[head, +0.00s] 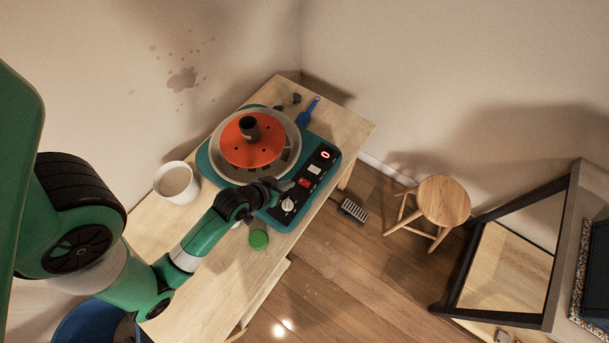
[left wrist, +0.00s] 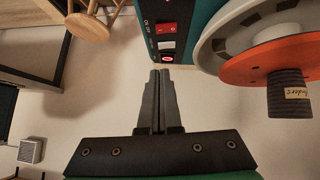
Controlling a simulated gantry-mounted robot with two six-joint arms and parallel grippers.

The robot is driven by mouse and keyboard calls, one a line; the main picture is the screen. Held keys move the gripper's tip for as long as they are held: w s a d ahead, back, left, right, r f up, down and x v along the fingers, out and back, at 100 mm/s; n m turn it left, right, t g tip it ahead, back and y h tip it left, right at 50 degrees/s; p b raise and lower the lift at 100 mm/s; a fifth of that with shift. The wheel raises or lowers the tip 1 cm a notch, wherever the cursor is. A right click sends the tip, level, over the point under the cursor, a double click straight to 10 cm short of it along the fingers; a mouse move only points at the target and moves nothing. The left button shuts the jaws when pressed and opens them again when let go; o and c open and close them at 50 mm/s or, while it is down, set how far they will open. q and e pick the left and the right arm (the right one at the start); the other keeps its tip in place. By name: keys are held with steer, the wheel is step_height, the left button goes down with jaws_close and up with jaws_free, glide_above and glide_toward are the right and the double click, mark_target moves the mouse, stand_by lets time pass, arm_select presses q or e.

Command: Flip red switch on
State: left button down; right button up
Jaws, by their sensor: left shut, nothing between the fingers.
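The pottery wheel's teal base has a black control panel (head: 309,178) along its right side. The red switch (head: 304,183) sits on it between a white switch (head: 314,169) and a round white knob (head: 288,205). In the left wrist view the red switch (left wrist: 166,28) is beyond my fingertips, past the white switch (left wrist: 166,44) and the lit display (left wrist: 168,58). Its on or off position is too small to tell. My left gripper (head: 287,186) is shut and empty beside the red switch; its fingers (left wrist: 161,74) show no clear contact. My right gripper is out of view.
An orange disc (head: 252,141) with a dark cylinder (head: 249,127) tops the wheel. A white bucket (head: 177,183), a green round object (head: 258,239) and a blue tool (head: 308,111) lie around it on the wooden table (head: 205,275). A stool (head: 443,201) stands to the right.

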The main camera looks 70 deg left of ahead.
arm_select(q)
steer(key=b, duration=0.4)
glide_above(310, 182)
steer(key=s+d, duration=0.1)
steer(key=s, duration=0.2)
step_height(310, 182, down, 7)
steer(key=shift+f, duration=0.15)
step_height(310, 182, down, 3)
steer(key=shift+w+d+r+b, duration=0.1)
steer(key=shift+w+r+b, duration=0.05)
steer(key=shift+b, duration=0.15)
steer(key=shift+d+f, duration=0.1)
steer(key=shift+f, duration=0.35)
